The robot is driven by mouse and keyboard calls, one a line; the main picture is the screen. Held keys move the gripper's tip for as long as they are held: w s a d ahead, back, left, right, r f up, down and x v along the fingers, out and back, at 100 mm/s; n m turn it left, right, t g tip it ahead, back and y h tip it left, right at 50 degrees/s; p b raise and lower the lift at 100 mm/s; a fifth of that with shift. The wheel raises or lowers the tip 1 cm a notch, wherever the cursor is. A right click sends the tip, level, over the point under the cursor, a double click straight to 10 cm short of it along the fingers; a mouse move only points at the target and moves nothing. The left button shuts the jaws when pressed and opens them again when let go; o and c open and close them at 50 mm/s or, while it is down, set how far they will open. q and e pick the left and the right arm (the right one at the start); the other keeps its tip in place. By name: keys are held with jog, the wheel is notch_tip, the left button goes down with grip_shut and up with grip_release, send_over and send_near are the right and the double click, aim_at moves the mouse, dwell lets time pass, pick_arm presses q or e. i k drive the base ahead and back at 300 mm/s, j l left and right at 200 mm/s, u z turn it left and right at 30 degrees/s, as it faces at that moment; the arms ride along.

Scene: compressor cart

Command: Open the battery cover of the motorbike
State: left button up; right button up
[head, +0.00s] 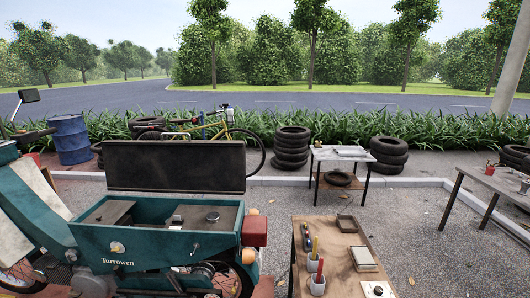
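A teal motorbike (150,248) marked "Turrowen" stands at the lower left, its front end toward the left. A long dark panel (175,166) stands raised along the far side of its top. Below the panel, the bike's top compartment lies open to view, with a dark box-like part (110,212) at its left and a round dark cap (212,216) at its right. I cannot tell which of these parts is the battery cover. Neither of my grippers is in view.
A wooden table (335,285) with cups of tools and small boxes stands right of the bike. A grey table (352,154), tyre stacks (291,147), a blue barrel (70,138) and a yellow bicycle (215,133) stand behind. Gravel at the right is mostly clear.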

aim_at(110, 212)
jog(key=u, duration=1.3)
